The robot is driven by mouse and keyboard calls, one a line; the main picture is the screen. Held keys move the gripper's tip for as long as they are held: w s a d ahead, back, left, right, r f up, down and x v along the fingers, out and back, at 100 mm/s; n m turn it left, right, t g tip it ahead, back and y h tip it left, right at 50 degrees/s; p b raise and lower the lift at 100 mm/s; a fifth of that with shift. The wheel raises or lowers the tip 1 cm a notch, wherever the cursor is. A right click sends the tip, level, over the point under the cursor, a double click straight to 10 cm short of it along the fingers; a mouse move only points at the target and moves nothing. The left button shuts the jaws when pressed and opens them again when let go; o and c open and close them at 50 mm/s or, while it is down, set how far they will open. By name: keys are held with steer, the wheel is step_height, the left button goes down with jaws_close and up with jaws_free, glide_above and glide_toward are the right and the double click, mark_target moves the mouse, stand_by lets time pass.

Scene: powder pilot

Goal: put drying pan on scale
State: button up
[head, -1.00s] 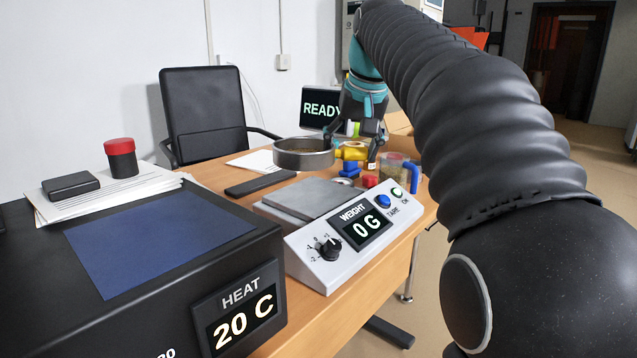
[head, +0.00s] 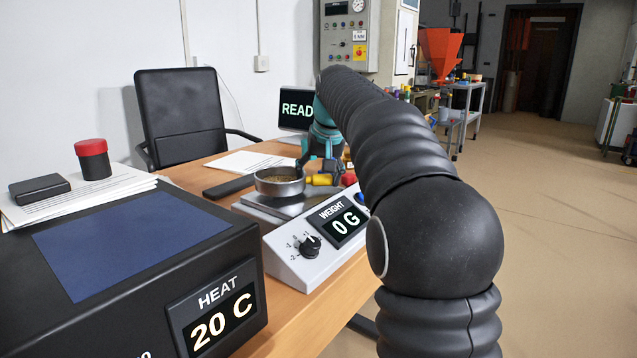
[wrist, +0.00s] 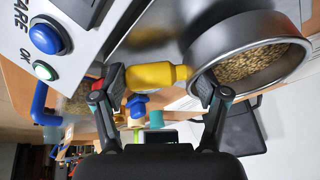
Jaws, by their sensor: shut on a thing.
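The drying pan (head: 280,190) is a round metal pan holding brown grain, with a yellow handle (head: 320,179) on its right side. In the head view it is over the grey plate of the scale (head: 290,265), whose display reads 0 G. I cannot tell whether it touches the plate. My gripper (wrist: 162,98) is shut on the pan at its yellow handle, one finger by the pan wall, the other by the handle's far end. The pan (wrist: 250,62) and the scale's white body (wrist: 75,20) also show in the wrist view. My arm hides part of the scale's right side.
A black heater (head: 90,290) reading 20 C stands at front left, with papers and a red-capped jar (head: 93,160) behind it. A black bar (head: 229,186) lies left of the scale. A screen (head: 296,108) and black chair (head: 180,110) are behind. A blue-handled jug (wrist: 75,104) is near the scale.

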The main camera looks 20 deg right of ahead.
steer(key=shift+f, duration=0.3)
steer(key=shift+f, duration=0.25)
steer(key=o, duration=1.5)
steer(key=shift+o, duration=0.2)
steer(key=shift+r, duration=0.1)
steer(key=shift+r, duration=0.25)
steer(key=p+v, duration=0.2)
steer(key=v, duration=0.9)
steer(key=shift+s+r, duration=0.15)
steer(key=shift+r, duration=0.2)
